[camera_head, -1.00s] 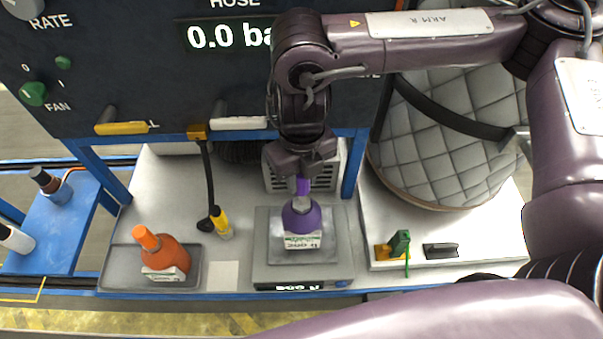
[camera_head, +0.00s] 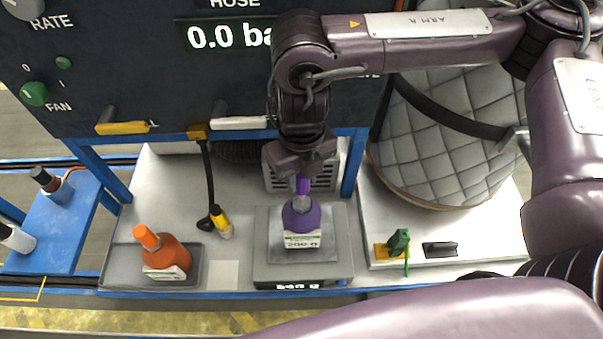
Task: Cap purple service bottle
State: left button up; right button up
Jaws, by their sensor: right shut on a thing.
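The purple service bottle (camera_head: 301,218) stands upright on the plate of a grey scale (camera_head: 262,262), with a white label on its front. A purple cap (camera_head: 303,186) is between the fingers of my right gripper (camera_head: 303,178), directly above the bottle's neck. My right gripper points down and is shut on the cap. The cap's lower end is close to the bottle's neck; I cannot tell whether they touch. My left gripper is not in view.
An orange-capped bottle (camera_head: 164,253) stands in a grey tray (camera_head: 112,266) at the left. A black hose with a yellow end (camera_head: 221,222) hangs beside the scale. A green plug (camera_head: 399,242) and a quilted grey tank (camera_head: 440,150) are at the right. The dark panel rises behind.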

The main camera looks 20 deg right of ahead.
aim_at(301, 192)
jog(key=shift+f+b, duration=2)
jog(key=shift+f, duration=0.65)
jog(key=o, duration=1)
jog(key=shift+r, duration=3.9)
